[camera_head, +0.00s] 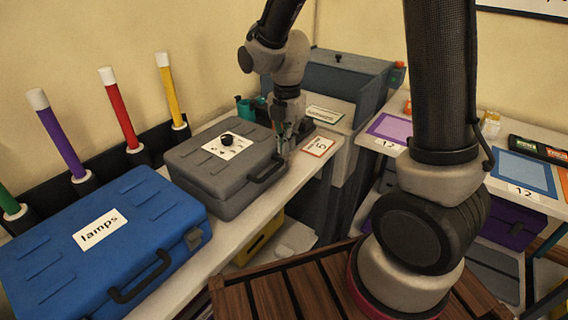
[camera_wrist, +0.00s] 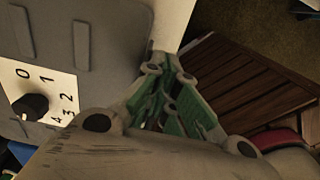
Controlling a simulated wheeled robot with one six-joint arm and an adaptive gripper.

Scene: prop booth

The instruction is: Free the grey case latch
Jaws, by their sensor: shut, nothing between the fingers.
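The grey case (camera_head: 215,185) lies closed on the white shelf, with a dark handle (camera_head: 268,169) on its front side. A white label with a black knob (camera_head: 227,139) is on its lid; the wrist view shows the knob (camera_wrist: 30,106) and the numbers around it. My gripper (camera_head: 284,150) points down at the right end of the case's front edge, shut and empty. In the wrist view its green-padded fingers (camera_wrist: 170,85) are beside the case's edge (camera_wrist: 125,60). I cannot make out the latch; the gripper may hide it. Contact is unclear.
A blue case (camera_head: 60,255) marked "lamps" lies left of the grey one. Coloured tubes (camera_head: 118,105) stand along the wall behind. A grey-blue chest (camera_head: 335,80) stands behind my gripper. A numbered card (camera_head: 318,147) lies right of it. A slatted wooden top (camera_head: 290,290) is in front.

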